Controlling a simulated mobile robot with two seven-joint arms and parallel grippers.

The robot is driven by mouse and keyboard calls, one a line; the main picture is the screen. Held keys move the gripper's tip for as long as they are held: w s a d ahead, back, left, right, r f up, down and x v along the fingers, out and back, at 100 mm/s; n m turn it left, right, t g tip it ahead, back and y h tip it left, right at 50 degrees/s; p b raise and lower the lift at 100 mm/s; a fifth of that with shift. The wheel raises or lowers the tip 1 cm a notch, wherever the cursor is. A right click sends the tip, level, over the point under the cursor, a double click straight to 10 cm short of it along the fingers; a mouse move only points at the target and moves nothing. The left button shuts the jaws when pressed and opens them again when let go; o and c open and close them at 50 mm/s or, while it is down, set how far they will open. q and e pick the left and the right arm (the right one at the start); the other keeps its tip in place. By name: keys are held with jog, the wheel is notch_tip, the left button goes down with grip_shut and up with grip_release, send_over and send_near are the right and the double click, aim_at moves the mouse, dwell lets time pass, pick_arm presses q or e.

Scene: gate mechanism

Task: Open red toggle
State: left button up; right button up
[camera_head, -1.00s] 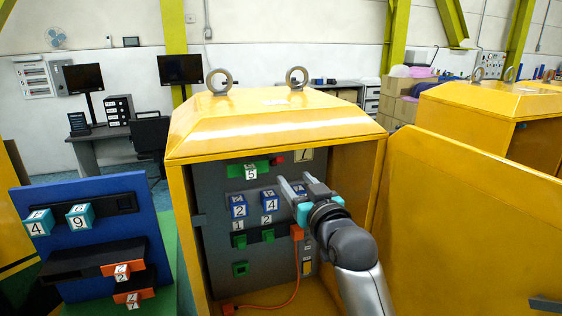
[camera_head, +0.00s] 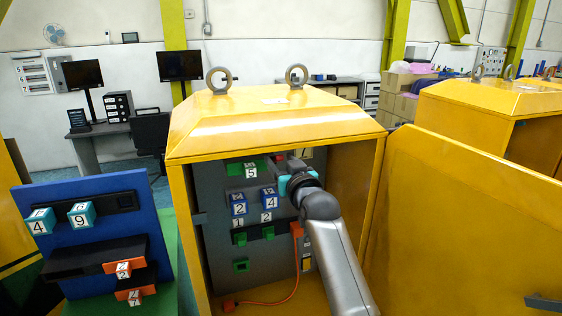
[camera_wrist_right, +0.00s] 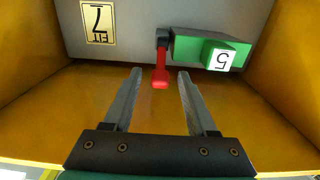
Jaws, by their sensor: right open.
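The red toggle (camera_wrist_right: 160,74) shows in the right wrist view as a red lever on a dark pivot, lying between and just beyond the fingertips. In the head view the red toggle (camera_head: 277,159) is a small red patch beside the green block marked 5, partly covered by my gripper. My right gripper (camera_wrist_right: 156,72) is open and empty, its two fingers on either side of the lever with gaps visible. In the head view the right gripper (camera_head: 285,165) is at the upper part of the cabinet panel. My left gripper is not in view.
The yellow cabinet (camera_head: 270,125) has its roof above and side walls around the panel. A green block (camera_wrist_right: 215,52) marked 5 sits right beside the toggle. Numbered blue cubes (camera_head: 238,204) and an orange cable (camera_head: 290,297) are lower. A blue board (camera_head: 90,195) stands left.

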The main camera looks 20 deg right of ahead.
grip_shut()
dwell(0.5)
